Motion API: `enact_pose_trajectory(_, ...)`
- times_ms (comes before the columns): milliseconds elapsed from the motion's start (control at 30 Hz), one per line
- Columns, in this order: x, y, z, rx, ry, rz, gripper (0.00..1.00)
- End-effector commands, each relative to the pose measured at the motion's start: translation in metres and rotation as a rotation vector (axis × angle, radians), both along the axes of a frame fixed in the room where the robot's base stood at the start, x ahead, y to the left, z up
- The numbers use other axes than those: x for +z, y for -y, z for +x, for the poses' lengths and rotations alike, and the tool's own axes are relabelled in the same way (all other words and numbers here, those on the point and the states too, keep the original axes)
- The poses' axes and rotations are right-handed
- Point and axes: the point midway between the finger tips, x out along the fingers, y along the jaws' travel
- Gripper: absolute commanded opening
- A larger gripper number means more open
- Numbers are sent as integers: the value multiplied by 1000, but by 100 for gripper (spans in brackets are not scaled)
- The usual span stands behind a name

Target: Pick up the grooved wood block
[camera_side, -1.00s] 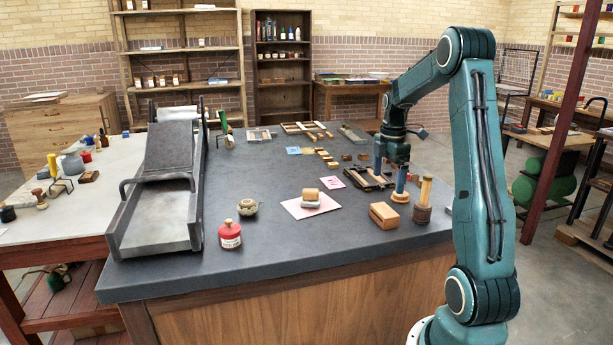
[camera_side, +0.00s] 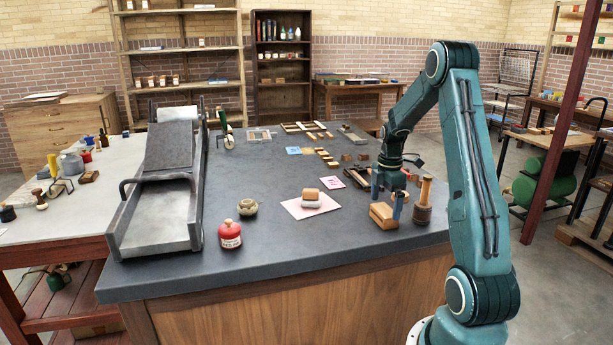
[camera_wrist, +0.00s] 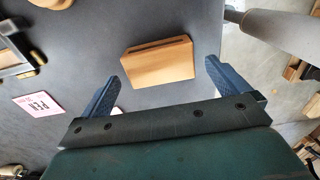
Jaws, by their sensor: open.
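The grooved wood block (camera_side: 383,217) lies on the dark worktop near its front right edge. It is light orange-brown with a slot along its top. In the wrist view the block (camera_wrist: 161,62) sits between and a little beyond the two blue fingertips. My gripper (camera_side: 386,198) is open just above the block, its fingers apart on either side of it. In the wrist view my gripper (camera_wrist: 161,72) holds nothing, and there is a gap between each finger and the block. In the side view a finger covers part of the block.
A wooden-handled tool (camera_side: 423,203) stands close to the block's right. A pink card with a wood-topped roller-like piece (camera_side: 311,198) lies to the left. A red jar (camera_side: 230,234) and a small pot (camera_side: 248,208) stand farther left, before a metal press bed (camera_side: 160,215).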

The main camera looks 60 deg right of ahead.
Motion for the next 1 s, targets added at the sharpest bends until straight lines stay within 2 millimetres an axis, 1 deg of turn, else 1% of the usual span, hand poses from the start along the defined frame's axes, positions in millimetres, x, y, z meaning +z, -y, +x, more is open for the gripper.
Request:
enact_pose_trajectory(100,-16,1,-1,0,-2,3,100)
enact_pose_trajectory(300,-34,1,-1,1,-2,2,100)
enact_pose_trajectory(433,-37,1,-1,1,-1,-1,100)
enact_pose_trajectory(867,-36,1,-1,1,-1,-1,100)
enact_pose_trajectory(967,-36,1,-1,1,-1,-1,82)
enact_pose_trajectory(1000,-36,1,-1,1,-1,-1,74)
